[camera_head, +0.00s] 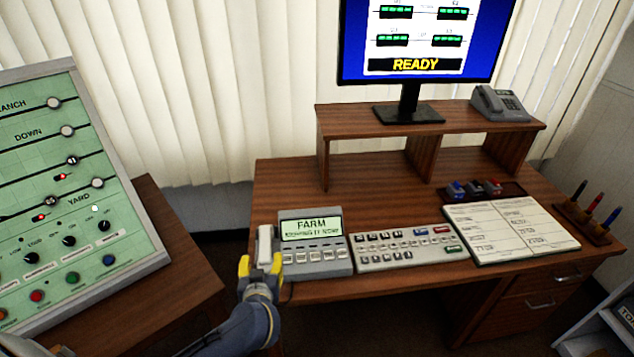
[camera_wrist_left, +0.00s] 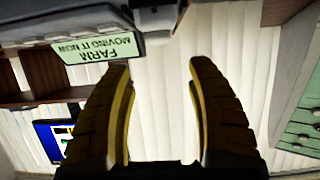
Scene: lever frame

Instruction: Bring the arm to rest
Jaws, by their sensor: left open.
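My left gripper (camera_head: 260,265) is at the front left edge of the desk, at the near end of a pale handset (camera_head: 265,241). In the left wrist view its two fingers (camera_wrist_left: 160,68) are spread with nothing between them. The handset sits at the left end of a grey desk phone unit (camera_head: 316,258); its display reads "FARM MOVING IT NOW". The unit also shows upside down at the top of the wrist view (camera_wrist_left: 60,18). I cannot tell whether a fingertip touches the handset. My right gripper is in neither view.
A green lever panel (camera_head: 85,215) stands at the left. A keypad (camera_head: 410,248), a paper chart (camera_head: 510,228) and a pen holder (camera_head: 583,222) lie to the right on the wooden desk. A monitor (camera_head: 425,40) reading "READY" and a grey telephone (camera_head: 500,105) stand on the raised shelf.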

